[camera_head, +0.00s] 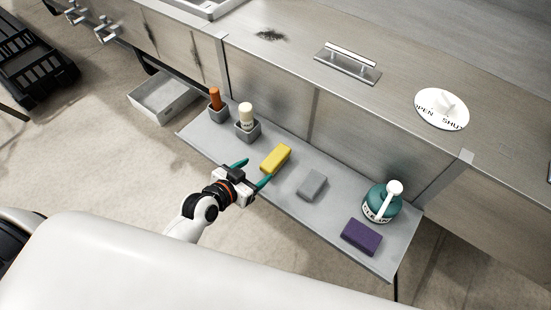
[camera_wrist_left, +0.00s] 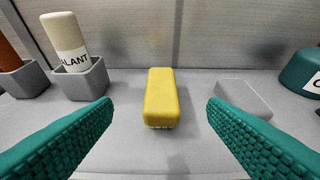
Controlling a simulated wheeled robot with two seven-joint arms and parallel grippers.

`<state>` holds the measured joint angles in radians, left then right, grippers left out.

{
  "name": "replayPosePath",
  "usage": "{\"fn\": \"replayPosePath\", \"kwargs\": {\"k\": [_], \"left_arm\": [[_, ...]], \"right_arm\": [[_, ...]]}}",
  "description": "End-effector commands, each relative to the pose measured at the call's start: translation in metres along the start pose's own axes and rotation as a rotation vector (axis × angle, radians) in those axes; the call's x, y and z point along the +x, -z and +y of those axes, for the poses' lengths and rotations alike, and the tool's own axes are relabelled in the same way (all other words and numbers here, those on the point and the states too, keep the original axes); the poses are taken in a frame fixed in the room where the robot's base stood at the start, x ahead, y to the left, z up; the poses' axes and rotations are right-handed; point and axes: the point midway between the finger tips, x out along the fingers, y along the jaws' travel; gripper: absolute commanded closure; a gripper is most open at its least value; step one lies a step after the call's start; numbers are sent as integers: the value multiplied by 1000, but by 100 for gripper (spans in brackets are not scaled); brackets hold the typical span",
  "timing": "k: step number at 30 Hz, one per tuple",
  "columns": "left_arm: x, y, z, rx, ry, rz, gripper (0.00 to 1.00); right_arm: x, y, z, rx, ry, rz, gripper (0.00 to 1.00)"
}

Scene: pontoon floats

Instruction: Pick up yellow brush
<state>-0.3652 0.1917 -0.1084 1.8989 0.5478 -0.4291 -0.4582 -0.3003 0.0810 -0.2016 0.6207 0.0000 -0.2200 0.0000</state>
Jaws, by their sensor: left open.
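The yellow brush (camera_head: 276,158) lies on the grey shelf (camera_head: 290,192), bristles down. In the left wrist view the yellow brush (camera_wrist_left: 161,97) is centred between my two teal fingers, with a little of its bristles showing at the near lower edge. My left gripper (camera_head: 253,172) is open and empty, just on the near side of the brush and apart from it. In the left wrist view the left gripper (camera_wrist_left: 160,135) has its fingers wide to both sides of the brush. My right gripper is not in view.
A grey block (camera_head: 312,185) lies right of the brush, a purple block (camera_head: 361,236) farther right beside a teal cleaner bottle (camera_head: 381,203). Left stand a sealant tube (camera_head: 246,116) and an orange-brown stick (camera_head: 214,98) in grey holders. A metal wall rises behind the shelf.

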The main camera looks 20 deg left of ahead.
Motion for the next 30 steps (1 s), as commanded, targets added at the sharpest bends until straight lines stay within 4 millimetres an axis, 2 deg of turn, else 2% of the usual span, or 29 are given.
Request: {"fn": "replayPosePath", "kwargs": {"k": [4,9,16,24,30], "left_arm": [[28,-3,0,-4,0,-3,33],[52,-1,-1,-3,0,-1,33],[68,-2,-1,-2,1,-1,33],[104,0,-1,-3,1,0,33],[111,1,-1,-2,0,1,33]], "right_arm": [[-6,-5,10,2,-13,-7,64],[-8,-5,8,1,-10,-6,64],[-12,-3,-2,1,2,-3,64],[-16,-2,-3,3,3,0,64],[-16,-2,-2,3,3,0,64]]}}
